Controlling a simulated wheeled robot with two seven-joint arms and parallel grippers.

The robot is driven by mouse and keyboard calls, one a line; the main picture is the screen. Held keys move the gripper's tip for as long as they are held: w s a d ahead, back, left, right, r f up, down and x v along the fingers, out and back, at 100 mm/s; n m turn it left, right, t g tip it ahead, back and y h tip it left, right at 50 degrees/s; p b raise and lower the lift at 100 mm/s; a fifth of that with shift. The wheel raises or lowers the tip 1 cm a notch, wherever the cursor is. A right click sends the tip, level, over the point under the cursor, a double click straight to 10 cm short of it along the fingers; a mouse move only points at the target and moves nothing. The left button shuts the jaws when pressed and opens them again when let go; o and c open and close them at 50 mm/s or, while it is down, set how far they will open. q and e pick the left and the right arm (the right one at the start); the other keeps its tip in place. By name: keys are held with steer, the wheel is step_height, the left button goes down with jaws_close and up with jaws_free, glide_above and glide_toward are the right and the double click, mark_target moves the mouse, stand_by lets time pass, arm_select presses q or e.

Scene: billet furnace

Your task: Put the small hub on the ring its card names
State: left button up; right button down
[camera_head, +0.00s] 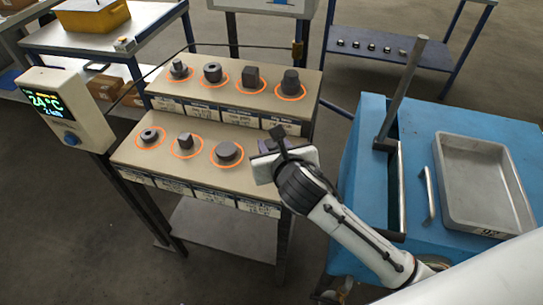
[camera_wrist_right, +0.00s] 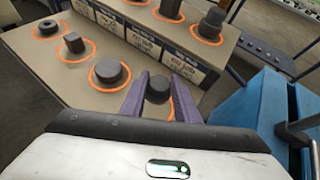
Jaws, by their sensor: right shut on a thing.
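My right gripper (camera_head: 268,152) is over the right end of the lower step of a two-step stand (camera_head: 200,125). In the right wrist view its purple fingers (camera_wrist_right: 158,95) are shut on a small dark round part (camera_wrist_right: 158,86), likely the small hub. A bit of orange ring shows beside the fingers; I cannot tell whether the part touches the step. Other orange rings on both steps hold dark parts, among them a disc (camera_head: 228,152), a small block (camera_head: 185,141) and a tall cylinder (camera_head: 290,82). Cards (camera_head: 215,193) line the step fronts; their text is too small to read. My left gripper is out of view.
A display box (camera_head: 66,108) stands on a post at the left. A blue cart (camera_head: 370,150) with a grey metal tray (camera_head: 485,175) and an upright bar is at the right. A table with a yellow bin (camera_head: 92,16) and a blue-framed shelf (camera_head: 385,48) stand behind.

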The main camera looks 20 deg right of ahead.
steer(key=shift+f, duration=2.1)
steer(key=shift+f, duration=0.1)
steer(key=c, duration=1.4)
jaws_free()
steer(key=shift+f, duration=0.1)
steer(key=shift+o, duration=0.2)
steer(key=v, duration=1.2)
steer(key=shift+a, duration=0.1)
